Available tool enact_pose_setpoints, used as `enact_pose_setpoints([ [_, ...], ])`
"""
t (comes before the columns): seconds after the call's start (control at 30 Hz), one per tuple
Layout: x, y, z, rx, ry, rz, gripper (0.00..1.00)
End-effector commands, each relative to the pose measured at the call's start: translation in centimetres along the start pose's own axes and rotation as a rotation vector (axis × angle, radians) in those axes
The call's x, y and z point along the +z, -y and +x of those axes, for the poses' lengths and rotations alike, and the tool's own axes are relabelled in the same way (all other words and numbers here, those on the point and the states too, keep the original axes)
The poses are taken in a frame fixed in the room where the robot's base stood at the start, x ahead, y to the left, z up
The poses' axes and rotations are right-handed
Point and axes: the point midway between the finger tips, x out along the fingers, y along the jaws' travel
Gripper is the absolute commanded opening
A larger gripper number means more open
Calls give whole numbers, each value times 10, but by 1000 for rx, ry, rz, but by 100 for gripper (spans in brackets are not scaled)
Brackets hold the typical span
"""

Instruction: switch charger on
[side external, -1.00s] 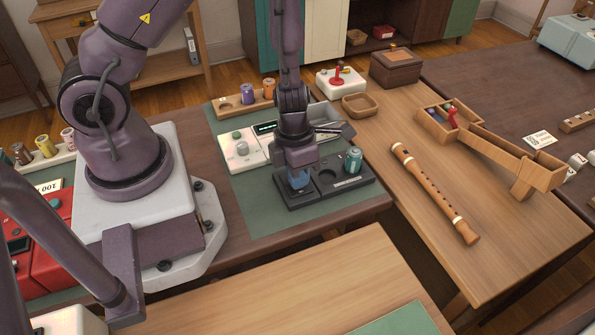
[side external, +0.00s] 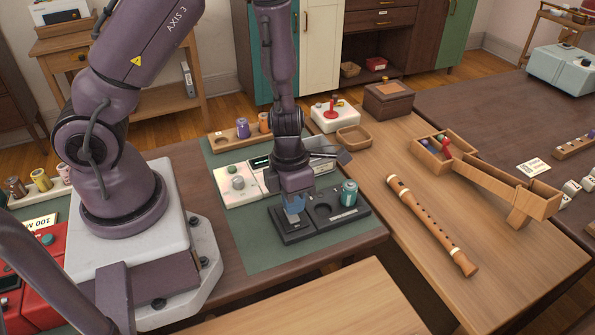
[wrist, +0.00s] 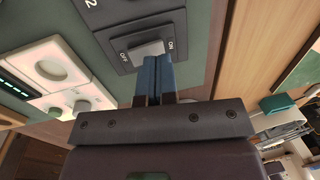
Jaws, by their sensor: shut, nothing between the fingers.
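The charger (side external: 322,224) is a dark grey block on the green mat, with round wells and a teal can (side external: 348,193) standing at its right end. Its switch (wrist: 147,49) is a light grey piece between the OFF and ON labels in the wrist view. I cannot tell surely which way it is set. My gripper (side external: 294,206) is over the charger's left end, pointing down. Its blue fingers (wrist: 152,68) are shut with nothing between them, right by the switch. Whether they touch it is unclear.
A pale panel with a knob (side external: 238,183) lies behind the charger. A wooden holder with spools (side external: 242,131) stands beyond it. A flute (side external: 432,225) and a wooden ramp box (side external: 505,185) lie on the table to the right. The mat in front of the charger is clear.

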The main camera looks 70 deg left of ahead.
Motion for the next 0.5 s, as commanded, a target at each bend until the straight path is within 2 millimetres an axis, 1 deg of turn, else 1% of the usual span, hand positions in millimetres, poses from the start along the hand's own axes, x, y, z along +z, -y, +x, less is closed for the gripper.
enact_pose_setpoints([
  [0.03, 2, 7, -10, -5, 7, 11, 0],
  [0.1, 2, 14, -23, -13, 8, 15, 0],
  [0.4, 2, 32, -81, -17, 8, 16, 0],
  [0.5, 1, 37, -96, -17, 5, 14, 0],
])
